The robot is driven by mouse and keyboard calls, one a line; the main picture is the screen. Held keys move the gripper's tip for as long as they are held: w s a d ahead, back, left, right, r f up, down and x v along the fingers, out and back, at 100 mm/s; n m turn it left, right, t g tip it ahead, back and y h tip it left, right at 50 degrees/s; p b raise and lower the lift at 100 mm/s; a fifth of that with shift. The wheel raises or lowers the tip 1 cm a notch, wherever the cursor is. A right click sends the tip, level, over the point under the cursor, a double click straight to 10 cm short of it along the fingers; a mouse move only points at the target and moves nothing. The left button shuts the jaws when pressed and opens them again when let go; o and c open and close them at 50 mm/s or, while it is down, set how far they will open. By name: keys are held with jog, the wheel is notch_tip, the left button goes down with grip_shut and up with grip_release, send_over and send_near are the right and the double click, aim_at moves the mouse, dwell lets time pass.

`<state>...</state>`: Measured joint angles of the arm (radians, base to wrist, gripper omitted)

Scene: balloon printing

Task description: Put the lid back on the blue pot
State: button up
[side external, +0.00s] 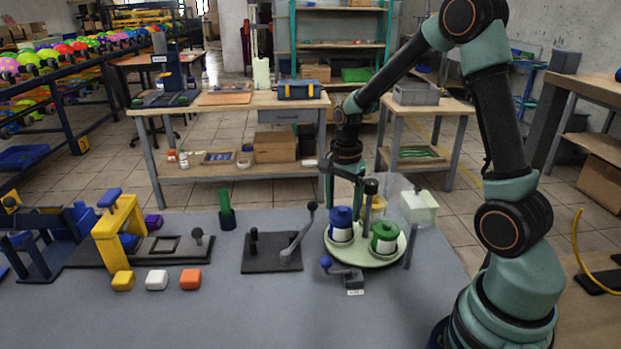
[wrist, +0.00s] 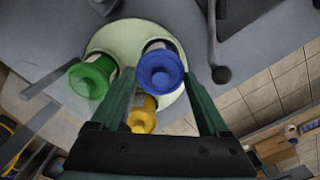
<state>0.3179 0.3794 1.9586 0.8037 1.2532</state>
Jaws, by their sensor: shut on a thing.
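The blue lid (side external: 341,216) is at the white-sided blue pot's (side external: 342,235) top, about level; I cannot tell whether it is fully seated. My gripper (side external: 344,205) points down from above, its two fingers on either side of the lid and shut on it. In the wrist view the lid (wrist: 161,68) lies between the fingertips (wrist: 158,76) and hides most of the pot. The pot stands on a round pale green turntable (side external: 366,258).
A green-lidded pot (side external: 385,236) stands to the right on the turntable, and a yellow-topped one (wrist: 143,118) shares it. A dark post (side external: 371,187) rises close to my gripper. A lever with a blue knob (side external: 326,262) is in front. A dark plate with a crank (side external: 272,256) is left.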

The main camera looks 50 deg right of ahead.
dwell(0.3)
jog(key=o, duration=1.2)
jog(key=shift+c, duration=0.2)
jog(key=shift+r, duration=3.5)
grip_shut()
jog(key=shift+f, duration=0.4)
